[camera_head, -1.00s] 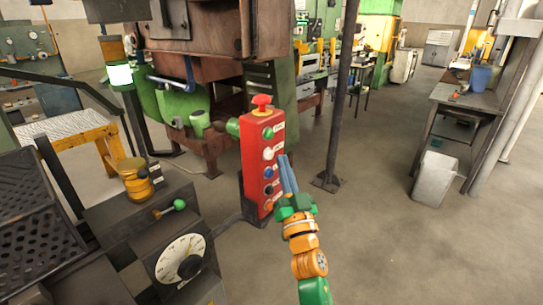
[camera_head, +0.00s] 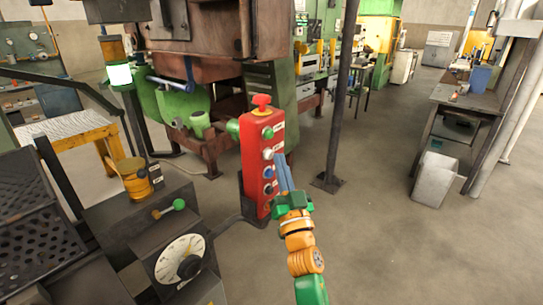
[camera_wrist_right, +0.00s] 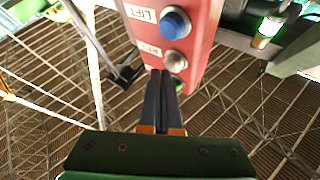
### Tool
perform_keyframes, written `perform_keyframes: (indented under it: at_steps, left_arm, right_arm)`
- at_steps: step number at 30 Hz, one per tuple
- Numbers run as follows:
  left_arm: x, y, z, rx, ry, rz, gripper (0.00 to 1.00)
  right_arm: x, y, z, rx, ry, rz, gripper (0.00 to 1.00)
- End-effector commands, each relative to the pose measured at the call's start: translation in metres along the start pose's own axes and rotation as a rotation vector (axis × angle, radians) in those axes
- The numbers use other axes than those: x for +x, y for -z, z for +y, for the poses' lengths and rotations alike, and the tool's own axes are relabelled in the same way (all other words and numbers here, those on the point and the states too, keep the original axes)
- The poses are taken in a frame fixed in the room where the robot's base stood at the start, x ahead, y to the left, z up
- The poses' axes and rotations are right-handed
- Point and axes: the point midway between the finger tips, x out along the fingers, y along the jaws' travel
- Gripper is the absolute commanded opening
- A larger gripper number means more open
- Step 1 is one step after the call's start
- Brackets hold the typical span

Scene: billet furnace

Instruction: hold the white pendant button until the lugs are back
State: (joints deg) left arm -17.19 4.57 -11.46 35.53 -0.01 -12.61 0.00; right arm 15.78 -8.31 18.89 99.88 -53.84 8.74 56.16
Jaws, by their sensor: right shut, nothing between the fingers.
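The red pendant box (camera_head: 252,165) stands upright near the middle of the head view, with a red mushroom knob on top. Its white button (camera_head: 267,154) sits below a green button (camera_head: 268,132) and above a blue one (camera_head: 268,172). My right gripper (camera_head: 280,157) is shut and empty, its fingertips close to the white button's right side. In the right wrist view the white button (camera_wrist_right: 175,61) shows just beyond the fingertips (camera_wrist_right: 163,74); I cannot tell whether they touch. The fingers partly hide a green button there. I cannot make out the lugs. My left gripper is not in view.
A console with a white dial (camera_head: 181,259) and a green-knobbed lever (camera_head: 178,205) is left of the pendant. A dark post (camera_head: 341,100) stands behind right. A lamp (camera_head: 119,75) glows white at the left.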

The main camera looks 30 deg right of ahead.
Motion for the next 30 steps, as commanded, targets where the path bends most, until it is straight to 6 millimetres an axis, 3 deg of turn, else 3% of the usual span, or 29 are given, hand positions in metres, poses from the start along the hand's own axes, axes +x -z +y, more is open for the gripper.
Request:
perform_keyframes:
  at_steps: [30]
  left_arm:
    - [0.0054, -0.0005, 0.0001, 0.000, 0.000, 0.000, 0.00]
  right_arm:
    - [0.0070, -0.0051, -0.0052, 0.000, 0.000, 0.000, 0.00]
